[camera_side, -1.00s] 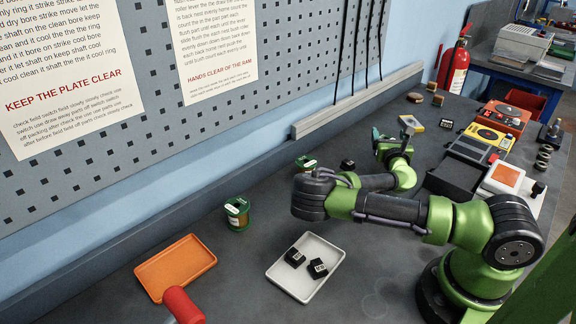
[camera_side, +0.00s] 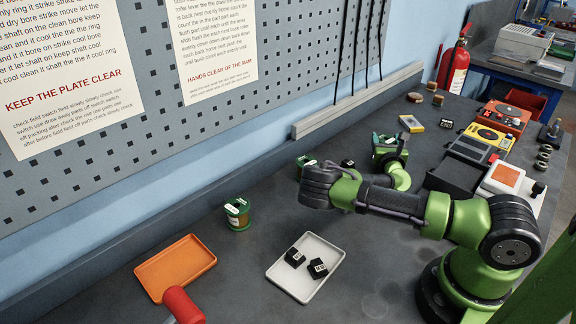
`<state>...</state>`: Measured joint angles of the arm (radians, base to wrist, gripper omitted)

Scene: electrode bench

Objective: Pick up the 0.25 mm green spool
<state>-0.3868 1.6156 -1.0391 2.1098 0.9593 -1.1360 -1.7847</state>
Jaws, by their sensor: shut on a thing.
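A green spool (camera_side: 237,214) with a white label stands upright between the orange tray and the back ledge. A second green spool (camera_side: 305,165) stands farther along, partly hidden by my arm. My gripper (camera_side: 384,142) is at the far side of my arm, well to the right of both spools. It is shut on a small green thing (camera_side: 377,138) that looks like another green spool, mostly hidden by the hand. The size marks on the labels are too small to read, and I cannot tell its height above the bench.
An orange tray (camera_side: 176,285) lies empty at the front left. A white tray (camera_side: 283,290) holds two black blocks. A small black thing (camera_side: 347,163) stands behind my arm. Meters and boxes, among them a yellow meter (camera_side: 489,135), line the right side.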

